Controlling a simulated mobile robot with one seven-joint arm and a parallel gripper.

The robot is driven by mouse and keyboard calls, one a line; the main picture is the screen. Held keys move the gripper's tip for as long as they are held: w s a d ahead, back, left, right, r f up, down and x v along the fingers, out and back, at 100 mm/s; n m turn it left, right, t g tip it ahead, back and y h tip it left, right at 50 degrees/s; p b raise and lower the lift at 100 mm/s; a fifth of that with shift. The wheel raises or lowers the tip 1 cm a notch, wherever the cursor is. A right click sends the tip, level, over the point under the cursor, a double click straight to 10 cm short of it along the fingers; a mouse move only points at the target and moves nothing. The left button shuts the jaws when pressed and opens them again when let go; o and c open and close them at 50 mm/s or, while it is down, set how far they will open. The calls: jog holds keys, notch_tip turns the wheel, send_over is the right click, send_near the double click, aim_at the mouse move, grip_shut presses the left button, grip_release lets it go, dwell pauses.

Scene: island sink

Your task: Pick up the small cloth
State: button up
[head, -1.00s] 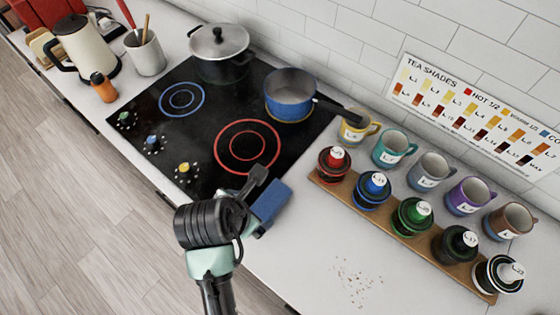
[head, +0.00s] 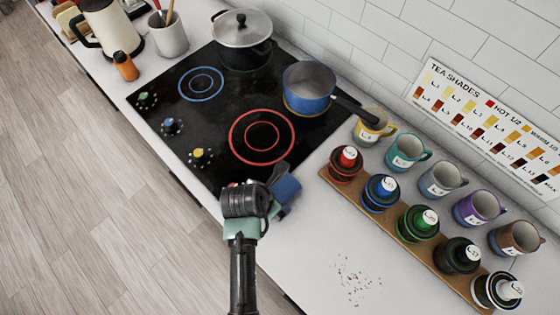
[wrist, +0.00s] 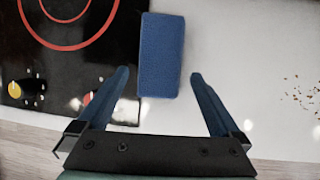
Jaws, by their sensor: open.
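The small cloth is a flat blue rectangle (wrist: 158,52) on the white counter, beside the right edge of the black cooktop. In the head view the blue cloth (head: 287,188) is partly hidden by my gripper (head: 277,183). In the wrist view my gripper (wrist: 159,74) is open and empty. Its two blue-grey fingers stand to the left and right of the cloth's near end, with gaps on both sides. Most of the cloth extends beyond the fingertips. I cannot tell how high the fingers are above it.
The cooktop (head: 196,120) holds a blue saucepan (head: 307,92) and a lidded pot (head: 243,42). A wooden rack (head: 404,229) with several jars and a row of mugs stand to the right. Brown crumbs (head: 355,281) lie on the counter. The floor is at left.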

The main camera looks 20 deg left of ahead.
jog(key=shift+x, duration=1.8)
jog(key=c, duration=1.3)
notch_tip(320, 180, up, 10)
jog(key=shift+b, duration=0.35)
jog(key=o, duration=0.7)
jog(key=c, duration=0.5)
